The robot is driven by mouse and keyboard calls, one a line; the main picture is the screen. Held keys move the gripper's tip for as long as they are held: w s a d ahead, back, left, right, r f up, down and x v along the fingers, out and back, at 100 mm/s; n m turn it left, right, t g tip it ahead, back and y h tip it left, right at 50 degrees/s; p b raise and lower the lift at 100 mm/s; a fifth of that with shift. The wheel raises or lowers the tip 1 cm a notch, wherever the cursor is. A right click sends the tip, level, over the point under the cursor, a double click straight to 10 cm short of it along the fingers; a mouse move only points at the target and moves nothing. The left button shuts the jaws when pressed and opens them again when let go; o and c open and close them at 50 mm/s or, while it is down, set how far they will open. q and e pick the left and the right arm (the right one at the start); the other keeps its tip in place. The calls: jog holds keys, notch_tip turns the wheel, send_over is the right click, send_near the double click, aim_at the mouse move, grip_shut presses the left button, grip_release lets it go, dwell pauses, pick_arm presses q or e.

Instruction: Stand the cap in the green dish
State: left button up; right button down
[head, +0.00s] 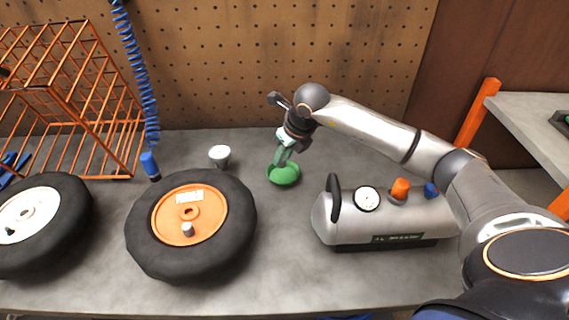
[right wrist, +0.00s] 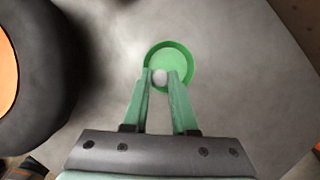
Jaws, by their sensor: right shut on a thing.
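The green dish (head: 284,176) is a small round dish on the grey bench, between the orange-hubbed wheel and the tank. My right gripper (head: 282,161) points down at it from behind, with its fingertips at or over the dish. In the right wrist view the fingers are shut on a small pale grey cap (right wrist: 160,77). There the cap appears over the near part of the green dish (right wrist: 178,54). I cannot tell whether the cap touches the dish floor. In the head view the fingers hide the cap. My left gripper is not in view.
A wheel (head: 233,220) with an orange hub lies left of the dish, and another wheel (head: 78,208) is farther left. A white cup (head: 219,156) stands behind. A silver tank (head: 345,228) is at right. An orange wire rack (head: 107,120) and blue coiled hose (head: 136,65) are at left.

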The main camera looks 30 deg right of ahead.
jog(key=shift+w+d+f, duration=0.35)
jog(key=shift+w+f, duration=0.05)
jog(key=shift+f, duration=0.25)
jog(key=shift+w+d+f, duration=0.35)
jog(key=shift+f, duration=0.25)
jog(key=shift+w+f+p, duration=0.1)
jog(key=shift+f+p, duration=0.2)
jog(key=shift+f, duration=1.3)
jog(key=shift+f, duration=0.2)
jog(key=c, duration=0.7)
grip_release()
jog(key=shift+r, duration=0.15)
jog(key=shift+d+r, duration=0.1)
jog(key=shift+r, duration=0.15)
jog(key=v, duration=1.1)
jog(key=shift+s+r+b, duration=0.25)
jog(key=shift+r+b, duration=0.05)
jog(key=shift+b, duration=0.05)
